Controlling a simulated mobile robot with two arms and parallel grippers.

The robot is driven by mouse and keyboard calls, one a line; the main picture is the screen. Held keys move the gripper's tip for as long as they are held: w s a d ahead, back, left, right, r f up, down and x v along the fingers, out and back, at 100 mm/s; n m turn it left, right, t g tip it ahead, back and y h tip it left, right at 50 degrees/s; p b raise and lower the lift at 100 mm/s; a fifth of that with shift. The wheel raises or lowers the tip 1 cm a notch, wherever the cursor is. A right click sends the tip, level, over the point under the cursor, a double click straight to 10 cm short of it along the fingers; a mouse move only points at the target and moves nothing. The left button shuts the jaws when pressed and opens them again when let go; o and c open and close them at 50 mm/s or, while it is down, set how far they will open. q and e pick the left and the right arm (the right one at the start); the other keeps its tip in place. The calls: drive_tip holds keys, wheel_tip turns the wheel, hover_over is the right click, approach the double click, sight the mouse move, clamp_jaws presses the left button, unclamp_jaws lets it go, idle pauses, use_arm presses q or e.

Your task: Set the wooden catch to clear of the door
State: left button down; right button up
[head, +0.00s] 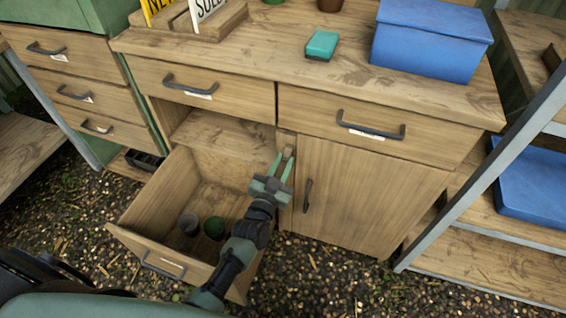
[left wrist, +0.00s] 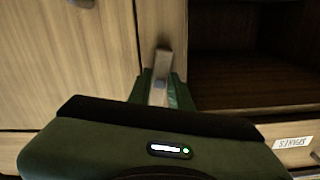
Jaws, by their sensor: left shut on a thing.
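The wooden catch (head: 289,153) is a small block on the narrow post left of the closed cupboard door (head: 360,190). In the left wrist view the catch (left wrist: 164,62) stands roughly upright on the post, and its visible part lies apart from the edge of the door (left wrist: 70,65). My left gripper (head: 282,166) is shut on the catch, its green fingers on either side of it in the left wrist view (left wrist: 163,88). The fingers hide the catch's lower part. My right gripper is not in view.
An open drawer (head: 135,239) juts out left of the door, with a grey pot (head: 188,224) and a green pot (head: 214,228) inside; my left arm passes over it. Two shut drawers (head: 205,88) sit above. A blue box (head: 430,40) and a teal sponge-like block (head: 322,45) stand on the worktop.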

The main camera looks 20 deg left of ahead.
use_arm(q)
drive_tip(key=shift+r+n, duration=0.1)
drive_tip(key=shift+n, duration=0.4)
drive_tip(key=shift+n+p, duration=0.3)
drive_tip(key=shift+n, duration=0.6)
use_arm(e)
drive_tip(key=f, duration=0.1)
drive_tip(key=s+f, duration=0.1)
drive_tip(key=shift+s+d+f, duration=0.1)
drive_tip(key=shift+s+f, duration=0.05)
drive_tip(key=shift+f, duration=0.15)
use_arm(q)
drive_tip(key=c, duration=1.3)
unclamp_jaws()
drive_tip(key=shift+s, duration=0.2)
drive_tip(key=s+p, duration=0.1)
drive_tip(key=s, duration=0.6)
drive_tip(key=shift+s, duration=0.25)
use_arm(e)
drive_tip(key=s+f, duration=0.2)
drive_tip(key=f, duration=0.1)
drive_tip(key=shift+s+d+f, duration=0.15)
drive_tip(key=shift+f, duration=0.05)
